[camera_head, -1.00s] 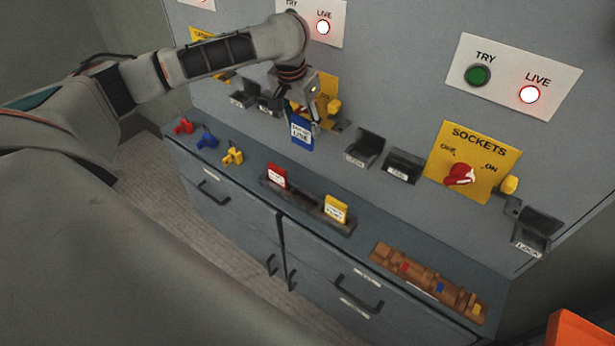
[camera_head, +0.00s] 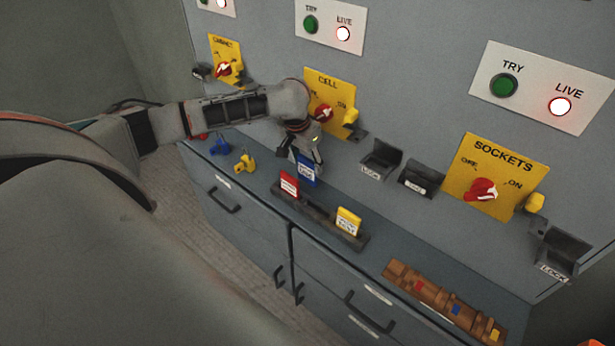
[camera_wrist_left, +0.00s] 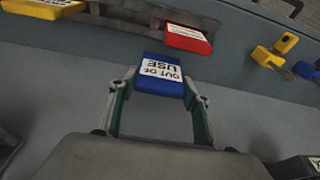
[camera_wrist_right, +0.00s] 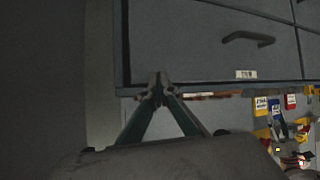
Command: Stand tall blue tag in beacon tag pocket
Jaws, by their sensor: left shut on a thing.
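My left gripper (camera_head: 308,156) is shut on the blue tag (camera_head: 306,172), which has a white label. The left wrist view shows the tag (camera_wrist_left: 160,76) between both fingertips, its label reading OUT OF USE. It is above the worktop just behind the dark rack (camera_head: 318,222); whether it touches anything is unclear. On the panel, a dark pocket marked LOCK (camera_head: 381,158) and another beside it (camera_head: 420,180) look empty. No pocket label reads as beacon. My right gripper (camera_wrist_right: 160,90) appears only in its wrist view, fingertips together and empty.
The rack holds a red tag (camera_head: 289,185) and a yellow tag (camera_head: 348,221). Blue (camera_head: 219,146) and yellow (camera_head: 244,162) padlock-like pieces lie left. A brown block rack (camera_head: 445,305) lies right. My left arm hides some pockets.

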